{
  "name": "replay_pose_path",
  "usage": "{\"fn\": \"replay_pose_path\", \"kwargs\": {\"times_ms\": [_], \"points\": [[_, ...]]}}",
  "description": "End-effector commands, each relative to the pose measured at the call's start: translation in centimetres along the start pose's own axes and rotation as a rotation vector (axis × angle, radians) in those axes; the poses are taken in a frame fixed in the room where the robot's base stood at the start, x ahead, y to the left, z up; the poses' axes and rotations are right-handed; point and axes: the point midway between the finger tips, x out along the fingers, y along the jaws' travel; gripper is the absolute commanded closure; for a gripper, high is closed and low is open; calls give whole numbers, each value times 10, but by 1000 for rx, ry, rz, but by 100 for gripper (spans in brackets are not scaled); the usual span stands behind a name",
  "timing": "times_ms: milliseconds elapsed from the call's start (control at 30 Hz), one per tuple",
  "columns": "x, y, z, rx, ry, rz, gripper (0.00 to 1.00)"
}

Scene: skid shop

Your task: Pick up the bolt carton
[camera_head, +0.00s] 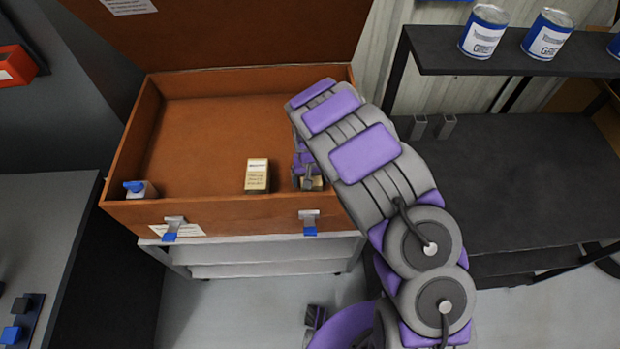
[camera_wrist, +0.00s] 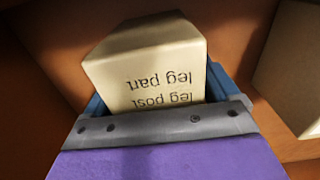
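My gripper (camera_head: 308,172) reaches down into the open brown chest near its front right corner. In the wrist view, a cream carton (camera_wrist: 150,65) lies between the two blue fingers of my gripper (camera_wrist: 158,88). Its print reads "leg part" and "leg post", upside down. The fingers are close to its sides, but I cannot tell whether they press on it. In the head view only a small part of this carton (camera_head: 313,184) shows under my gripper. A similar tan carton (camera_head: 257,174) stands upright to the left; its label is too small to read. No label reading "bolt" is legible.
The chest (camera_head: 205,217) has its lid raised and two front latches. A white bottle with a blue top (camera_head: 140,189) stands in its front left corner. The chest's middle and back are clear. A dark shelf (camera_head: 510,62) with blue-and-white cans (camera_head: 484,32) is at right.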

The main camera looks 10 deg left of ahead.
Motion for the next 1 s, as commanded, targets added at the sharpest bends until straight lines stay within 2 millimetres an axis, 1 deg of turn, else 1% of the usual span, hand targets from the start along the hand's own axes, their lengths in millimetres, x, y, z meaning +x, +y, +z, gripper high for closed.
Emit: {"fn": "replay_pose_path", "kwargs": {"times_ms": [33,67,600,700,1000], "points": [[0,0,0,0,0,0,17],[0,0,0,0,0,0,20],[0,0,0,0,0,0,71],[0,0,0,0,1,0,80],[-3,0,-1,0,1,0,80]]}}
